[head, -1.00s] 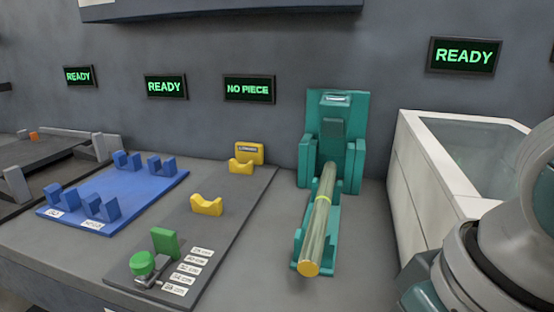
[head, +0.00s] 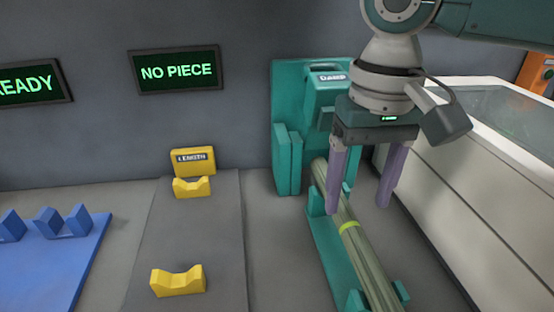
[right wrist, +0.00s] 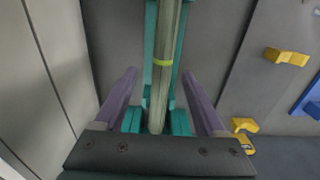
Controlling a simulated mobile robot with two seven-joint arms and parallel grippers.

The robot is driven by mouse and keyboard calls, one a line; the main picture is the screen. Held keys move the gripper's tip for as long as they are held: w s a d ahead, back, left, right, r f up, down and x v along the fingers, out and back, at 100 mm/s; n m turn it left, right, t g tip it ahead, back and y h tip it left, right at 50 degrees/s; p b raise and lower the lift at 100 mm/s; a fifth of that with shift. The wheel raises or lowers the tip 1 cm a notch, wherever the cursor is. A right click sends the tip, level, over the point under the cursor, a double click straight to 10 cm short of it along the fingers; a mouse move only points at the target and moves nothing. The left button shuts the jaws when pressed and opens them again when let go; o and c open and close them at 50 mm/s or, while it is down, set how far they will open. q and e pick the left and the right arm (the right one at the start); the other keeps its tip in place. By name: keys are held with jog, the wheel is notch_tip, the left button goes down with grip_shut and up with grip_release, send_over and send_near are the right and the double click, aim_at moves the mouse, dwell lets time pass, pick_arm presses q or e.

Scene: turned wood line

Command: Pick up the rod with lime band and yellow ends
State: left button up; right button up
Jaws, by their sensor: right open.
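The rod (head: 358,255) with a lime band lies in the teal cradle (head: 327,238) of the teal machine, its far end toward the machine's back. Its near end is out of frame in the head view. The rod also shows in the right wrist view (right wrist: 163,90), running between the two fingers. My right gripper (head: 360,208) is open, its purple fingers pointing down above the rod's far part; it also shows in the right wrist view (right wrist: 160,82). The rod appears untouched by the fingers. My left gripper is not in view.
The teal machine's upright (head: 287,110) stands close behind the gripper. A white-walled tank (head: 450,170) is at the right. Yellow V-rests (head: 178,281) and a blue fixture (head: 60,265) are at the left. A screen (head: 177,71) reads "NO PIECE".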

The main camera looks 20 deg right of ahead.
aim_at(350, 218)
notch_tip(350, 218, down, 4)
jog(key=shift+w+a+f, duration=0.1)
jog(key=shift+a+f, duration=0.05)
jog(key=shift+f, duration=0.1)
grip_shut()
dwell(0.5)
